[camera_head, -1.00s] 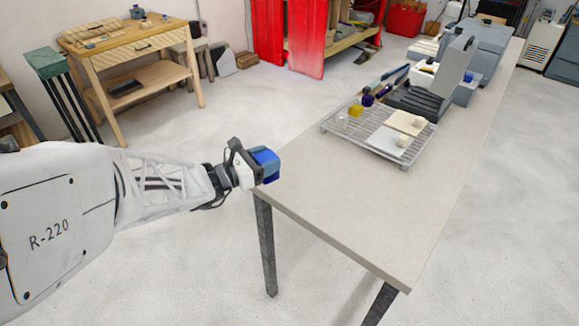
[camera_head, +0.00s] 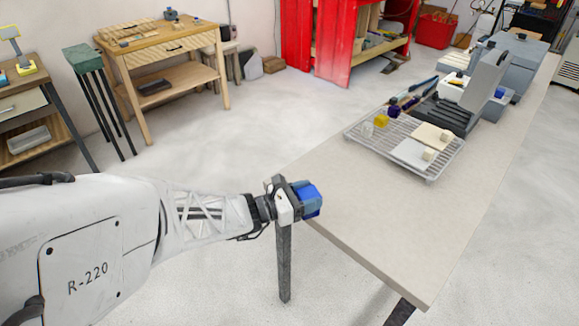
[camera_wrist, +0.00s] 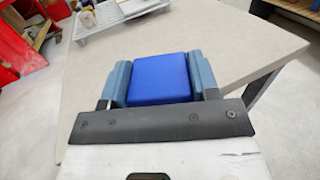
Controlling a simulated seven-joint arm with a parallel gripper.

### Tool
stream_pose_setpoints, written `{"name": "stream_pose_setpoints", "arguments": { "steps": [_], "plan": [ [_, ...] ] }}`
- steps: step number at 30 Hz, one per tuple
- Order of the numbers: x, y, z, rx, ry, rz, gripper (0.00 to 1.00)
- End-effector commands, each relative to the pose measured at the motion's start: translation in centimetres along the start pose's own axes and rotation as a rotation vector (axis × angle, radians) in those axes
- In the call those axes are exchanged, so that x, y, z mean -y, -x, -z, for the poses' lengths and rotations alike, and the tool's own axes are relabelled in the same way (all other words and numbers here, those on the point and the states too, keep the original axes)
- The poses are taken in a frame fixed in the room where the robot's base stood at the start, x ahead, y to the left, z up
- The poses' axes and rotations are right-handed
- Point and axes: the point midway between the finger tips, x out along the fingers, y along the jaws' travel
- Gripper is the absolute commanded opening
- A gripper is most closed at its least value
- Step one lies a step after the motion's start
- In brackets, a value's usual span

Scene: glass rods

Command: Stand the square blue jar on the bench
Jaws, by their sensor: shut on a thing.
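The square blue jar (camera_head: 308,190) is held in my gripper (camera_head: 306,199) at the near left corner of the bench (camera_head: 390,232). In the wrist view the jar (camera_wrist: 159,78) shows a flat, square blue face between the two grey-blue fingers of my gripper (camera_wrist: 160,82), which are shut on its sides. The pale bench top (camera_wrist: 215,40) lies behind and around it in that view. I cannot tell how far the jar is above the bench top. Its underside is hidden.
A wire rack (camera_head: 405,145) with small pots and pale tiles stands farther back on the bench. Grey equipment (camera_head: 483,90) stands beyond it. The near part of the bench top is bare. A wooden table (camera_head: 165,45) stands apart at the back left.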

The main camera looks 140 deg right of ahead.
Motion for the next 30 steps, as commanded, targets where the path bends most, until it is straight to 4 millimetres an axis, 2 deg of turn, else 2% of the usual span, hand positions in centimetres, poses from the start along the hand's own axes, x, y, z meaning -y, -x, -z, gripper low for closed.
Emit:
{"name": "stream_pose_setpoints", "arguments": {
  "steps": [8,30],
  "plan": [
    [-1.8,-1.9,0.3,0.0,0.001,0.001,0.24],
    [-8.5,-8.8,1.2,0.0,0.001,0.0,0.24]
  ]
}}
